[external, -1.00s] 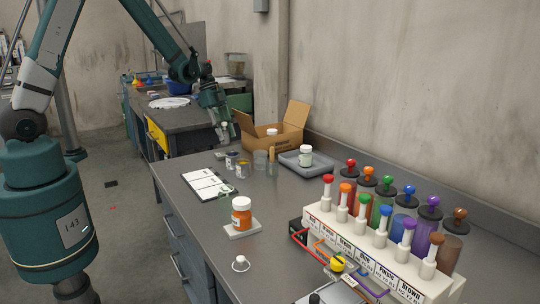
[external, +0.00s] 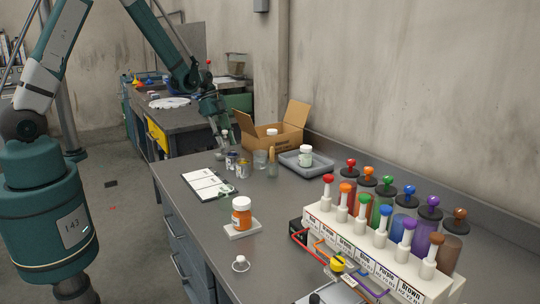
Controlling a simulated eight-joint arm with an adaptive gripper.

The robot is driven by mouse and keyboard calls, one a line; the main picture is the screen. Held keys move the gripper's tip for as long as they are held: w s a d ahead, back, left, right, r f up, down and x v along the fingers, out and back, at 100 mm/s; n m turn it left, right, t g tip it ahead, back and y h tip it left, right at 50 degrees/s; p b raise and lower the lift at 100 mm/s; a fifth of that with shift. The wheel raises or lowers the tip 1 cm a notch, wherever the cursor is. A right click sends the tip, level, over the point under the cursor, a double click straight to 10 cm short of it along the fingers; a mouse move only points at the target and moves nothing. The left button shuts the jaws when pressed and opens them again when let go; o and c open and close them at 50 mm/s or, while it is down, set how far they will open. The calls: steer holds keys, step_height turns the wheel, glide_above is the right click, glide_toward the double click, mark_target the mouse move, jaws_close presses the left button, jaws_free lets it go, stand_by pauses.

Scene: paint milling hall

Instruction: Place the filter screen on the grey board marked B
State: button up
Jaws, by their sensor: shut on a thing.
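I cannot pick out the filter screen for certain. A flat, pale board (external: 209,184) with dark edges and dividing lines lies at the bench's left edge, nearer than the gripper. I cannot read a letter B on it or on any other board.
An orange jar (external: 241,215) stands on a pale slab. A rack (external: 370,250) with coloured tubes fills the right front.

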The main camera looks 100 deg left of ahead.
steer(key=shift+f, duration=0.15)
steer(key=o, duration=1)
steer(key=shift+r, duration=0.2)
